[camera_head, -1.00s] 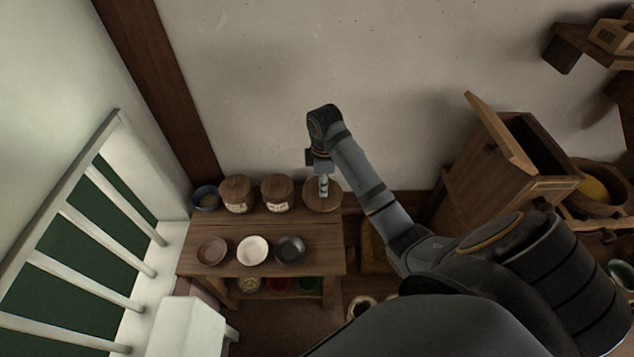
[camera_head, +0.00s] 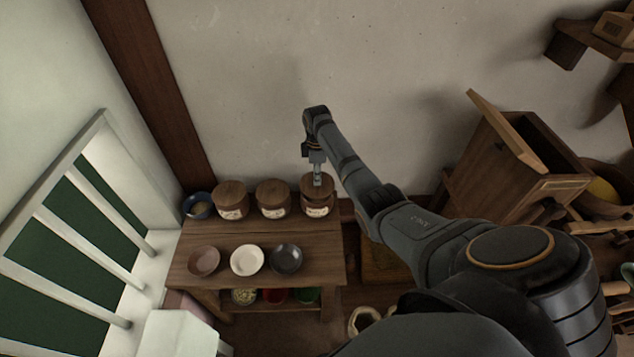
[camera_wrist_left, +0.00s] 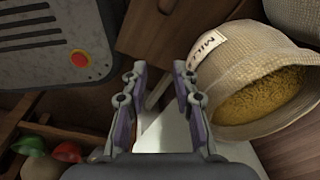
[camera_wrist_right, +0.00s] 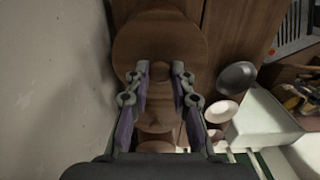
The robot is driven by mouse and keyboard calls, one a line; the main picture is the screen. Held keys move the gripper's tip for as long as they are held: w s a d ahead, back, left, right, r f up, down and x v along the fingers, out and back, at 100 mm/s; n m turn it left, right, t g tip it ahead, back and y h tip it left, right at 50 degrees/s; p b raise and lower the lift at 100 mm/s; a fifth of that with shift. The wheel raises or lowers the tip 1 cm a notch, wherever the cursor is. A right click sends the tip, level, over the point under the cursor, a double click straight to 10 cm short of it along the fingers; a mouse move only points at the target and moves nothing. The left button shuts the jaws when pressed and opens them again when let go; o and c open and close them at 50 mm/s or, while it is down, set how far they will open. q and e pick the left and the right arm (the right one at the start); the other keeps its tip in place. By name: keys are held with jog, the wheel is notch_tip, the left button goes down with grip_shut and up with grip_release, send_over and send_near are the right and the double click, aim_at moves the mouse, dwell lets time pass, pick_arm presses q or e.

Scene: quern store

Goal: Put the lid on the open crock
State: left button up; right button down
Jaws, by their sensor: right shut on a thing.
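The round brown wooden lid (camera_head: 318,184) is at the top of the right-hand crock (camera_head: 317,211), whose pale label shows below it. The lid looks level and lined up with the crock; I cannot tell whether it touches the rim all round. My right gripper (camera_head: 317,181) points down and is shut on the lid's knob. In the right wrist view the lid (camera_wrist_right: 135,45) fills the space beyond the fingers (camera_wrist_right: 160,72) and hides the crock's mouth. My left gripper (camera_wrist_left: 160,72) is open and empty, away from the bench, out of the head view.
Two lidded crocks (camera_head: 231,201) (camera_head: 273,199) and a blue pot (camera_head: 198,206) stand left along the bench (camera_head: 222,270). Three small bowls (camera_head: 247,260) sit in front. The wall (camera_head: 250,90) rises close behind. A millet sack (camera_wrist_left: 230,65) is near my left gripper.

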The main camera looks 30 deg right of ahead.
jog(key=shift+w+d+f+b, duration=0.1)
jog(key=shift+w+f+b, duration=0.1)
jog(key=shift+f, duration=0.75)
jog(key=shift+w+d+f+b, duration=0.1)
jog(key=shift+f+b, duration=0.05)
jog(key=shift+f, duration=0.8)
pick_arm(q)
jog(key=shift+w+f, duration=0.3)
jog(key=shift+w, duration=0.25)
pick_arm(e)
jog(key=shift+s, duration=0.1)
jog(key=shift+f, duration=0.2)
jog(key=c, duration=1.2)
grip_release()
pick_arm(q)
jog(key=shift+s+f, duration=0.1)
pick_arm(e)
jog(key=shift+o, duration=0.2)
